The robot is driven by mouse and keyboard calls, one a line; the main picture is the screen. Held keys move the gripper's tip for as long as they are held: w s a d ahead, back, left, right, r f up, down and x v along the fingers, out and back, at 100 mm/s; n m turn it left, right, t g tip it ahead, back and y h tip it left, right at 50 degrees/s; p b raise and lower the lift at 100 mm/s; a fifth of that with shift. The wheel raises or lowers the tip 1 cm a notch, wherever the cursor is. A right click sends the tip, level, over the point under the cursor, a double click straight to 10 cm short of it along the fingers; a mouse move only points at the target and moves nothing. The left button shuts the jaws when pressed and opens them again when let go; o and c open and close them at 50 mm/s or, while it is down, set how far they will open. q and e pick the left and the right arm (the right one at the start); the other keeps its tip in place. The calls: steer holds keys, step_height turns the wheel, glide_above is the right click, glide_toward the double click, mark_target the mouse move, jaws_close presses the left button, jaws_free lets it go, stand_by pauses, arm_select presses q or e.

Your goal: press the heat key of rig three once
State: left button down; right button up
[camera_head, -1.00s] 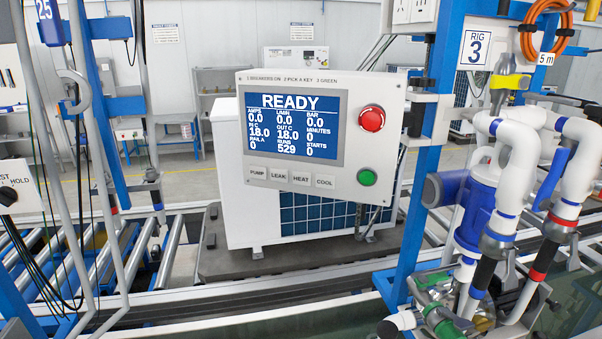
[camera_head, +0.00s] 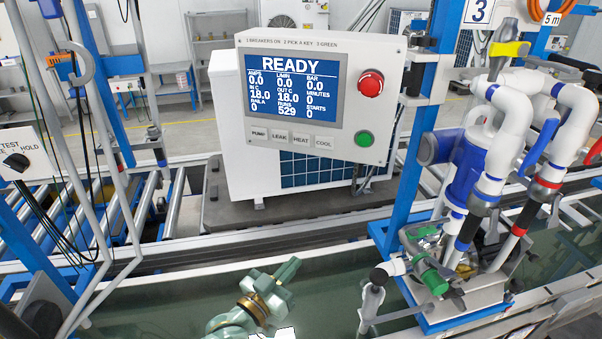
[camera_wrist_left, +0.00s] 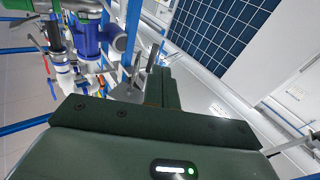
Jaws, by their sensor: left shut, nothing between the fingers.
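The heat key (camera_head: 301,138) is a small grey key on the slanted white control panel (camera_head: 390,62), between the LEAK key (camera_head: 279,136) and the COOL key (camera_head: 324,142). The panel's blue screen (camera_head: 292,92) reads READY, with RUNS 529 and STARTS 0. The rig sign (camera_head: 480,10) with a 3 hangs to the right. My right gripper is out of view.
A red button (camera_head: 371,83) and a green button (camera_head: 364,139) sit on the panel's right side. A blue post (camera_head: 409,150) and white pipes with a blue pump body (camera_head: 466,172) stand to the right. A TEST/HOLD switch box (camera_head: 18,155) is at the left.

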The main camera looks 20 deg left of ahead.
arm_select(q)
step_height(320, 180, up, 15)
steer(key=n+t+h+p, duration=0.1)
steer(key=t, duration=0.3)
steer(key=n+t+p, duration=0.1)
steer(key=n+t, duration=0.1)
steer(key=t, duration=0.2)
glide_toward(302, 139)
steer(key=s+d+r, duration=0.2)
steer(key=s+r, duration=0.4)
steer(key=shift+d+f, duration=0.15)
steer(key=shift+d, duration=0.05)
steer(key=shift+w, duration=0.1)
steer(key=w+b, duration=0.3)
steer(key=w, duration=0.5)
steer(key=shift+w+a, duration=0.3)
steer(key=shift+a, duration=0.2)
steer(key=shift+w, duration=0.4)
